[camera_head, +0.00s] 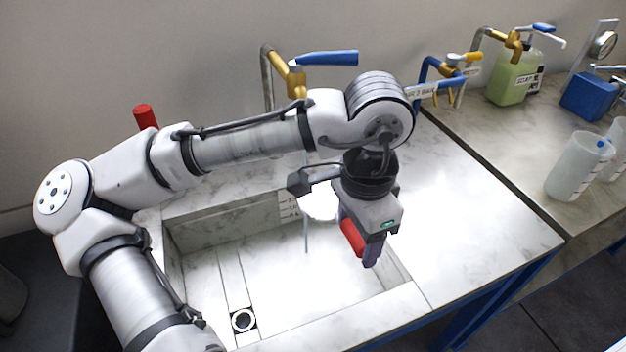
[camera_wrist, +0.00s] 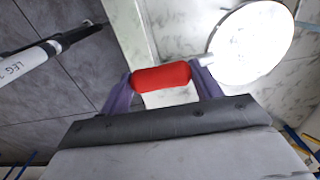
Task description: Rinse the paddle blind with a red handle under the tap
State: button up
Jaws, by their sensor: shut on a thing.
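My gripper (camera_head: 364,250) is shut on the red handle (camera_head: 352,237) of the paddle blind, over the right part of the sink (camera_head: 172,262). In the wrist view, the two purple fingers of my gripper (camera_wrist: 162,80) pinch the ends of the red handle (camera_wrist: 160,76). A short neck joins it to the pale round disc (camera_wrist: 252,45). In the head view the disc (camera_head: 321,206) reaches left from my gripper, partly hidden by it. The brass tap (camera_head: 290,80) with a blue lever stands behind my arm. A thin, pale vertical line, apparently water (camera_head: 306,235), shows beside the disc; contact is unclear.
A red cylinder (camera_head: 145,116) stands behind my arm at left. The drain (camera_head: 243,320) is in the sink floor. The marble counter (camera_head: 480,230) right of the sink is clear. Farther right are a green bottle (camera_head: 515,78), a blue box (camera_head: 588,97) and clear beakers (camera_head: 577,168).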

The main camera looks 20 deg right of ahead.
jog(key=shift+r, duration=0.1)
jog(key=shift+s+r+p, duration=0.8)
jog(key=shift+p, duration=0.25)
jog(key=s+r+p, duration=0.2)
jog(key=s+p, duration=0.1)
jog(key=shift+s+r, duration=0.15)
jog(key=shift+s, duration=0.05)
